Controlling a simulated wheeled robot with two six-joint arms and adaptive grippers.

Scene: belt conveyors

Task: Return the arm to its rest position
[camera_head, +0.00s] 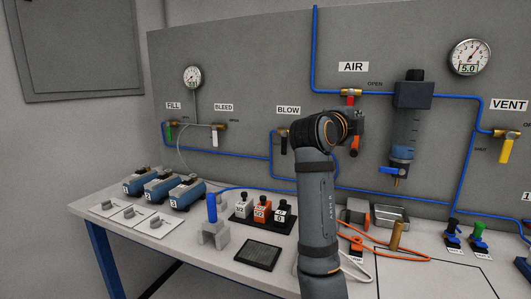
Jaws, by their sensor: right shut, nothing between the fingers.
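My right arm (317,205) rises from the bottom middle of the head view and stands in front of the wall panel (250,75). Its right gripper (356,138) is mostly hidden behind the wrist. The gripper is shut and empty, just below the red-handled AIR valve (350,92). Whether it touches the valve or panel cannot be told. My left gripper is not in view.
The workbench (165,235) holds several blue cylinders (160,188), a grey stand with a blue handle (213,225), a black mat (258,254), and a metal tray (390,215). An orange cord (400,258) lies right of my arm. Blue pipes (315,50) and a filter bowl (405,125) project from the panel.

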